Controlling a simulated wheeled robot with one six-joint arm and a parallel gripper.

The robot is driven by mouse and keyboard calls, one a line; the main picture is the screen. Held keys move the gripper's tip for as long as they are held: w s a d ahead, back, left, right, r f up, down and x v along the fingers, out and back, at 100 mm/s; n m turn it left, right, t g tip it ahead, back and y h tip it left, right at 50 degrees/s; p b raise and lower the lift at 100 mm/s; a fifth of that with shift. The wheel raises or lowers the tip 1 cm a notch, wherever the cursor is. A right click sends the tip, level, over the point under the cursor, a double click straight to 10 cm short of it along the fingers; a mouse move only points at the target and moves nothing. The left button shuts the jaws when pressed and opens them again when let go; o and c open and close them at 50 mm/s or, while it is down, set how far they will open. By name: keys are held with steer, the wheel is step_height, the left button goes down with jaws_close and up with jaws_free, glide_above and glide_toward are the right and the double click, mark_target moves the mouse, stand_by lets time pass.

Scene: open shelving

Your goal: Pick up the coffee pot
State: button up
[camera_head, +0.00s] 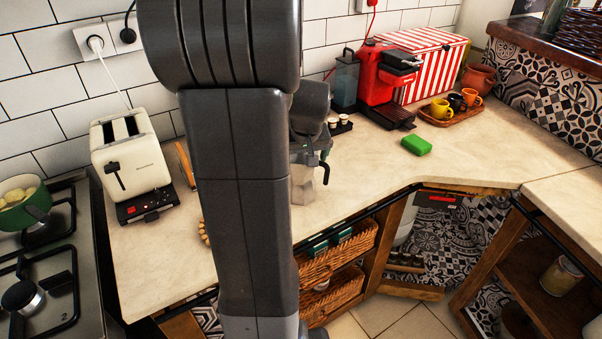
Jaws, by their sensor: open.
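The coffee pot (303,186) is a silver metal pot with a dark handle on its right side. It stands upright on the pale countertop, just right of my arm's large grey link, which hides its left part. My gripper (310,146) is only partly in view, at the top of the pot, below my dark wrist. It is open. Its fingertips are hard to make out, and I cannot tell whether they touch the pot.
A cream toaster (130,155) stands at left, beside the stove with a green pot (26,205). A red coffee machine (384,78), a striped box (425,60), a cup tray (452,116) and a green sponge (416,145) are at right. The countertop (430,180) right of the pot is clear.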

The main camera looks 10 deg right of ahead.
steer(key=shift+w+f, duration=0.1)
steer(key=shift+f, duration=0.2)
steer(key=shift+c, duration=0.2)
steer(key=c, duration=1.7)
